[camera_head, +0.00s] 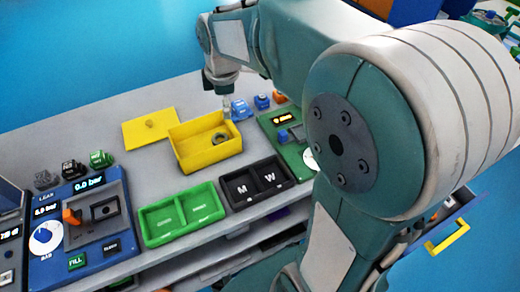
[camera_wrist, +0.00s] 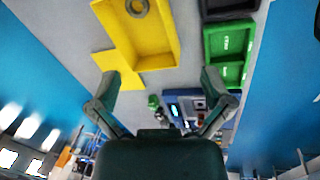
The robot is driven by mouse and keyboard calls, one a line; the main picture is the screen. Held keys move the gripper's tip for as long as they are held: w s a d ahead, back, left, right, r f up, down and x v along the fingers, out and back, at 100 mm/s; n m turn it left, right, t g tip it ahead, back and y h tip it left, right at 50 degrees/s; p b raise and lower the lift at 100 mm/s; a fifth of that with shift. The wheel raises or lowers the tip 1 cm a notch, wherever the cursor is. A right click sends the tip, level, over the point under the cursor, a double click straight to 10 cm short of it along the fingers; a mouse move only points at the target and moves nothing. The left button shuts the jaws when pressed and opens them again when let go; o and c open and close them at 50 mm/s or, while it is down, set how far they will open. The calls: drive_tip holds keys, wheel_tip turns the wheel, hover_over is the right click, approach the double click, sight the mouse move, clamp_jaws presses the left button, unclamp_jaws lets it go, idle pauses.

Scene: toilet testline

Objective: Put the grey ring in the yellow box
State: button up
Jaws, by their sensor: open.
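The yellow box (camera_head: 212,156) stands open on the grey bench; it also shows at the top of the wrist view (camera_wrist: 152,42). The grey ring (camera_head: 220,138) lies inside the box, towards its right end in the head view. It shows again at the top edge of the wrist view (camera_wrist: 137,8). My gripper (camera_wrist: 159,82) is open, its two fingers spread wide with nothing between them. In the head view my wrist is above and behind the box's right end, and the fingers are hard to make out.
A flat yellow lid (camera_head: 150,128) with a knob lies left of the box. A green two-part tray (camera_head: 181,214) and a black tray (camera_head: 256,183) stand in front. A blue panel (camera_head: 80,225) is at left, a green panel (camera_head: 287,134) at right. Small blocks stand behind.

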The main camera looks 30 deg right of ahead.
drive_tip(key=s+r+m+t, duration=0.3)
drive_tip(key=s+m, duration=1.2)
drive_tip(key=s, duration=0.4)
drive_tip(key=shift+s+r, duration=0.15)
drive_tip(key=shift+s, duration=0.1)
drive_tip(key=shift+s, duration=0.1)
